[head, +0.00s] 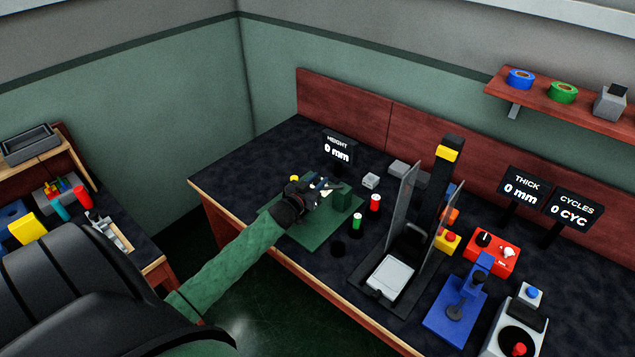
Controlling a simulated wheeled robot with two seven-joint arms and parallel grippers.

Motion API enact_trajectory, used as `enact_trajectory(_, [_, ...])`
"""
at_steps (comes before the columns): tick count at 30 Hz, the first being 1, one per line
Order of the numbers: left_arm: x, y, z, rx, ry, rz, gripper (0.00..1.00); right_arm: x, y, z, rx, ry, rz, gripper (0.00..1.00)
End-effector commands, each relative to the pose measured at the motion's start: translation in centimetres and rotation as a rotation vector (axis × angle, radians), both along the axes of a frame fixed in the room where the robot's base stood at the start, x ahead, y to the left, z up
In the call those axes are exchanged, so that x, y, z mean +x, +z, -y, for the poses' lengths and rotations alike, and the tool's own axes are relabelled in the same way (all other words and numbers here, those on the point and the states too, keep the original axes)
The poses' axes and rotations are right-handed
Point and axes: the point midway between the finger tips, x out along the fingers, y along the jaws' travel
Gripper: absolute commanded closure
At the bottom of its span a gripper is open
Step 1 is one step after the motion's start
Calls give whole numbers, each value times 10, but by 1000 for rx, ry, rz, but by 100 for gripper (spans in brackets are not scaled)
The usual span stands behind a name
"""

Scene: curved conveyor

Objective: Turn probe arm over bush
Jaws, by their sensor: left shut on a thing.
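My left gripper (318,190) reaches in over the dark green plate (322,235) on the bench and is shut on a small part there, which looks like the probe arm. The fingers and their shadow hide most of that part. A dark green block (342,199) stands on the plate just right of the fingers. I cannot clearly pick out the bush. The height display (337,150) behind reads 0 mm. My right gripper is not in view.
A red cylinder (375,203) and a green one (357,221) stand right of the plate. A small grey block (370,181) lies behind. Farther right are a tall press with clear guards (402,215), a red box (490,253) and a blue stand (456,308).

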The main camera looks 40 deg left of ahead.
Motion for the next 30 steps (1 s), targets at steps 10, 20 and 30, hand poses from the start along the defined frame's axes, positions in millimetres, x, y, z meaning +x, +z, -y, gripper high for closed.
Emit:
enact_trajectory(10, [1, 0, -1, 0, -6, -1, 100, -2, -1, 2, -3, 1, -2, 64])
enact_trajectory(20, [0, 0, -1, 0, -6, 0, 53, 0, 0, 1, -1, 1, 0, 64])
enact_trajectory(30, [-7, -2, 0, 0, -7, -1, 53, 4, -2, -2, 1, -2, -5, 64])
